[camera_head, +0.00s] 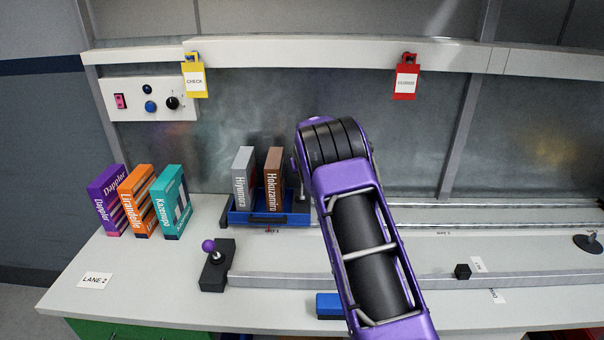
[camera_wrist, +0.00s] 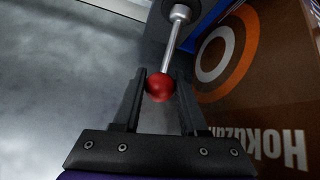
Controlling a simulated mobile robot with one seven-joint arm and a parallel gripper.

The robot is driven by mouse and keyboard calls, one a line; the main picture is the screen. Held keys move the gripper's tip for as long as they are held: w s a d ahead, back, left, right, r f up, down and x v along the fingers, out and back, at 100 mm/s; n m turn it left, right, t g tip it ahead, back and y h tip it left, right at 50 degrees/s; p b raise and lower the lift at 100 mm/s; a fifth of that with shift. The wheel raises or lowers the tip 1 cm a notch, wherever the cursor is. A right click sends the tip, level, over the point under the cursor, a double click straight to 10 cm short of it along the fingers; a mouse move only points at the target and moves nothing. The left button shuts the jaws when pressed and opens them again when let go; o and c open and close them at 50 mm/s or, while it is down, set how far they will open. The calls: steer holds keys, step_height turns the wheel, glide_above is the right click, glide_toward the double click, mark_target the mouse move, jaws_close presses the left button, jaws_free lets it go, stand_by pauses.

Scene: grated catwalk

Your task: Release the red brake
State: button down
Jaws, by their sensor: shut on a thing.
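The red brake's round knob (camera_wrist: 159,87) sits on the end of a metal rod in the wrist view, with a dark round base at the top. My gripper (camera_wrist: 161,80) is shut on this knob, one finger on each side. In the head view my purple arm reaches toward the back of the bench and hides the gripper and the red knob.
A blue tray (camera_head: 235,218) holding a grey box (camera_head: 244,178) and a brown box (camera_head: 273,180) stands left of my arm. The brown box is close beside the gripper. A purple-knobbed lever (camera_head: 208,246) stands at front left. Metal rails (camera_head: 440,282) run right.

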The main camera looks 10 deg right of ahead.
stand_by(0.4)
steer(key=shift+c, duration=2.3)
jaws_free()
steer(key=v, duration=1.7)
steer(key=shift+r+b, duration=0.2)
steer(key=shift+b, duration=0.1)
